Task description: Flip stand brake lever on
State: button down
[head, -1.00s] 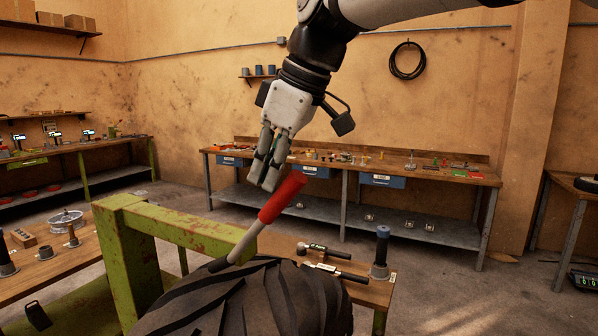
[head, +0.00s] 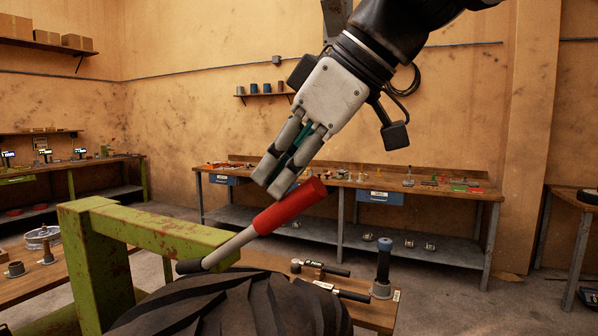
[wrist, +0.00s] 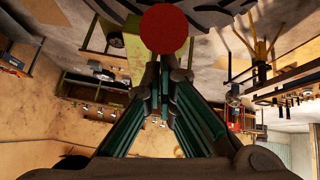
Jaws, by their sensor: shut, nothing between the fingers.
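The brake lever (head: 290,207) has a red grip on a grey metal rod and slants up to the right from above the black tyre (head: 230,308), beside the green stand (head: 150,232). My gripper (head: 275,188) is shut and empty, with its fingertips close to the upper left side of the red grip. I cannot tell whether they touch it. In the wrist view, the round red end of the lever (wrist: 166,30) shows just beyond my shut fingertips (wrist: 164,62). The lever's lower end is at the top of the tyre.
A small wooden table (head: 376,313) with tools and a dark-handled upright part (head: 383,265) stands behind the tyre. A long workbench (head: 345,183) with blue bins runs along the back wall. Another bench stands at the left. The air to the right of the lever is free.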

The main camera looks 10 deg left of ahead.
aim_at(297, 194)
jog(key=f+b, duration=0.1)
jog(key=d+y+b, duration=0.1)
jog(key=b, duration=0.1)
jog(key=d+f+b, duration=0.1)
jog(key=b, duration=0.1)
jog(key=shift+s+f+t, duration=0.25)
jog(key=shift+f+t, duration=0.05)
jog(key=shift+f, duration=0.05)
jog(key=s+d+f+t+y+b, duration=0.1)
jog(key=d+f+y+b, duration=0.1)
jog(key=b, duration=0.9)
jog(key=d+f+t+y+b, duration=0.1)
jog(key=f+b, duration=0.5)
jog(key=b, duration=0.6)
jog(key=d+y, duration=0.1)
jog(key=y, duration=0.1)
jog(key=shift+s+d+f+y, duration=0.15)
jog(key=shift+s+f+y, duration=0.15)
jog(key=shift+s+y, duration=0.1)
jog(key=shift+f+b, duration=0.2)
jog(key=shift+b, duration=0.1)
notch_tip(297, 194, up, 5)
jog(key=p, duration=0.3)
jog(key=p+v, duration=0.1)
jog(key=v, duration=0.9)
jog(key=shift+s+a, duration=0.2)
jog(key=shift+s, duration=0.15)
